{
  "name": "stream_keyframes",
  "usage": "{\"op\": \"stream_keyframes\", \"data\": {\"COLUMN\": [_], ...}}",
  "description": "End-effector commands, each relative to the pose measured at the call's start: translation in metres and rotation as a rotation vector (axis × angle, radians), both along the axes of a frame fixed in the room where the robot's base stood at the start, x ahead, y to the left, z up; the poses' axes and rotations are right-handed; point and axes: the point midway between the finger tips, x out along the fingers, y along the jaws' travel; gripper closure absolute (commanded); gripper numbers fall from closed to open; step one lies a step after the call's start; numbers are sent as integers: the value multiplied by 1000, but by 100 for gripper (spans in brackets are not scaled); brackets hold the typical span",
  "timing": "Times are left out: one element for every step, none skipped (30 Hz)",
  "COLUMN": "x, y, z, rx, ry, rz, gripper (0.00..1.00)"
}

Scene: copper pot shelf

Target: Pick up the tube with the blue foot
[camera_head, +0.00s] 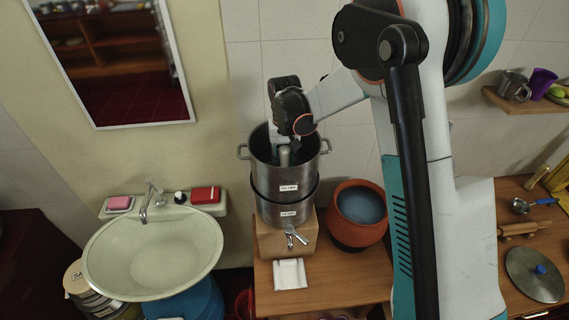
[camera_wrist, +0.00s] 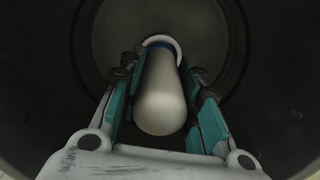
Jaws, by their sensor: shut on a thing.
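The tube with the blue foot (camera_wrist: 160,95) is pale and smooth, and a dark blue band shows at its far end in the wrist view. That end meets a light ring at the bottom of a dark round vessel. My gripper (camera_wrist: 163,82) has one teal-backed finger on each side of the tube and is shut on it. In the head view my gripper reaches down into the upper steel pot (camera_head: 288,185), and the grey top of the tube (camera_head: 284,156) shows between the fingers. The pot wall hides the rest of the tube and the fingertips.
The upper pot stands on a second steel pot with a tap (camera_head: 290,236), on a wooden block (camera_head: 268,240). A terracotta pot (camera_head: 357,238) stands close on the right. A sink (camera_head: 150,258) is at left. The steel walls surround my gripper closely.

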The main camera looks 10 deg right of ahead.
Motion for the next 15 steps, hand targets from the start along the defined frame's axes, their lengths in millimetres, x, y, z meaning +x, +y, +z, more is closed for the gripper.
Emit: {"op": "stream_keyframes", "data": {"x": [0,-1,0,-1,0,-1,-1,-1,-1,-1,-1,0,-1,-1,0], "y": [0,0,0,0,0,0,0,0,0,0,0,0,0,0,0], "z": [8,13,20,26,33,43,51,59,70,77,85,95,102,110,119], "rx": [0,0,0,0,0,0,0,0,0,0,0,0,0,0,0], "ry": [0,0,0,0,0,0,0,0,0,0,0,0,0,0,0], "rz": [0,0,0,0,0,0,0,0,0,0,0,0,0,0,0], "gripper": [96,96,96,96,96,96,96,96,96,96,96,96,96,96,96]}}
